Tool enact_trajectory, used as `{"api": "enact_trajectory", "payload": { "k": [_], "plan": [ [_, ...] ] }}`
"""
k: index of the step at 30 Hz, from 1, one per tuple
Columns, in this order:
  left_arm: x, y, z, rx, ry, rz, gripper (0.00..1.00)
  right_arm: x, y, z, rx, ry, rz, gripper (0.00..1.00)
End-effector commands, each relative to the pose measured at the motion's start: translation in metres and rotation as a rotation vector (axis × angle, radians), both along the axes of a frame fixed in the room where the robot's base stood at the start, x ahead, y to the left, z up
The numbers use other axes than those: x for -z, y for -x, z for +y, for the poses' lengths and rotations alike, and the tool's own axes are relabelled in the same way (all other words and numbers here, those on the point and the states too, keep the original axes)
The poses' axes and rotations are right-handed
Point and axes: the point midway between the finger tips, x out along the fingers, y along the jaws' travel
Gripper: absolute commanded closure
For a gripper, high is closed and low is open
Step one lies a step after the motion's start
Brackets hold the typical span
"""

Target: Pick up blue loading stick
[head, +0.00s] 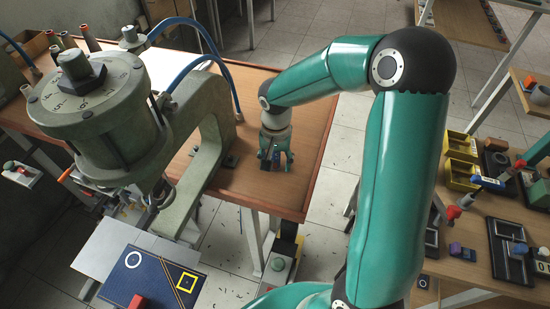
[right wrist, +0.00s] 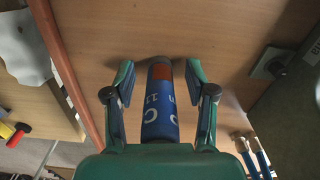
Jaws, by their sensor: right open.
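The blue loading stick (right wrist: 160,118) is a blue cylinder with white lettering and an orange-brown end, seen in the right wrist view. It lies between the two spread fingers of my right gripper (right wrist: 160,78), with a gap to each fingertip; its near end is hidden by the gripper body. In the head view my right gripper (head: 275,160) is low over the wooden table top (head: 305,125), and only a small bit of blue shows between its fingers. My left gripper is in neither view.
A grey-green press (head: 105,110) with blue hoses (head: 195,60) stands left of my right gripper. A dark mat (head: 150,275) with a white circle and yellow square is at the lower left. Another wooden table (head: 480,215) with yellow bins (head: 461,160) is at right.

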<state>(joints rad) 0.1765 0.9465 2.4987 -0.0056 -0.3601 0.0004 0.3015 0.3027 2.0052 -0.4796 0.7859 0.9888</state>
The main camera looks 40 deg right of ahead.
Motion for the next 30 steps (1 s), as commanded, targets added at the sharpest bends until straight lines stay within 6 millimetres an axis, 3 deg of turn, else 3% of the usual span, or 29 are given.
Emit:
{"api": "enact_trajectory", "payload": {
  "k": [6,16,30],
  "plan": [
    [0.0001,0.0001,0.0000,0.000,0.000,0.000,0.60,0.0012,0.0000,-0.0002,0.001,0.000,-0.001,0.44],
    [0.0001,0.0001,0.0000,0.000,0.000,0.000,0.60,0.0008,0.0000,-0.0004,0.001,0.001,-0.001,0.99],
    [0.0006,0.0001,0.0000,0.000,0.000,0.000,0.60,-0.0043,-0.0005,-0.0006,0.001,0.001,-0.002,1.00]
  ]
}}
